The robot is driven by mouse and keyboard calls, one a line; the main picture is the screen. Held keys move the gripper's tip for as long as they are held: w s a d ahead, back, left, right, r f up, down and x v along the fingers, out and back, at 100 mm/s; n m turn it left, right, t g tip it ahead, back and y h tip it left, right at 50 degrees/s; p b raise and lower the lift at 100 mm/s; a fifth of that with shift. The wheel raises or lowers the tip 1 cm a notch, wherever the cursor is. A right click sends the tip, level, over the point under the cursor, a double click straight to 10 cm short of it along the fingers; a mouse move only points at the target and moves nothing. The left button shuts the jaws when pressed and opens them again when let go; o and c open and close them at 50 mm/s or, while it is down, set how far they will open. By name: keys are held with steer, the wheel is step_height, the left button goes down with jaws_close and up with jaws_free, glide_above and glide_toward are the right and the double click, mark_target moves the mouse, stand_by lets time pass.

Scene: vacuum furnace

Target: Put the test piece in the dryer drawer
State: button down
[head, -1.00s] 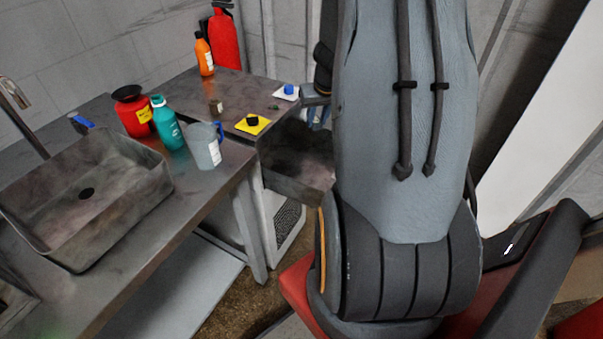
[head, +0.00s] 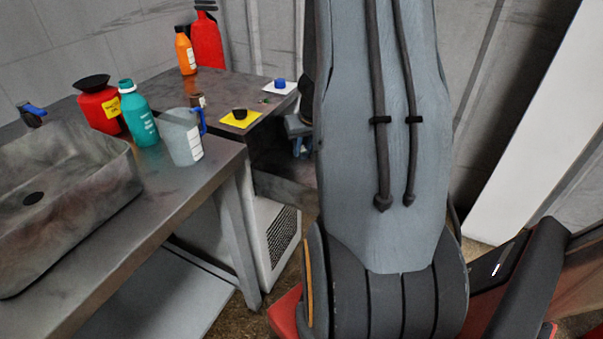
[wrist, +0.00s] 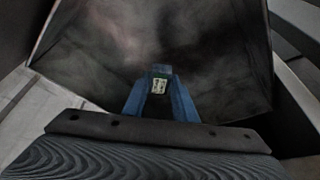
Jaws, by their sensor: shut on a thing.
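My gripper (wrist: 160,78) has blue fingers, shut on a small test piece (wrist: 159,86) with a pale, greenish marked face. In the wrist view it is over the open dryer drawer (wrist: 220,50), a grey metal box with stained inner walls. The drawer floor shows beyond the fingertips; I cannot tell how high the piece is above it. In the head view the drawer (head: 283,188) sticks out from under the bench, its inside mostly hidden. A bit of my gripper (head: 301,147) shows beside my arm, which hides the rest.
The bench (head: 215,165) holds a red container (head: 101,110), teal bottle (head: 139,115), jug (head: 184,138), orange bottle (head: 185,52), and yellow (head: 229,121) and white (head: 272,89) button panels. A sink (head: 85,190) is at left. A red extinguisher (head: 207,42) stands behind.

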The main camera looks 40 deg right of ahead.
steer(key=shift+f+b, duration=2.9)
steer(key=shift+f, duration=0.75)
steer(key=c, duration=1.5)
jaws_free()
steer(key=shift+f, duration=0.1)
steer(key=shift+o, duration=0.2)
steer(key=shift+r+p, duration=0.3)
steer(key=shift+r, duration=0.25)
steer(key=p+v, duration=0.6)
steer(key=v, duration=0.5)
steer(key=shift+s+r, duration=0.15)
steer(key=shift+r, duration=0.05)
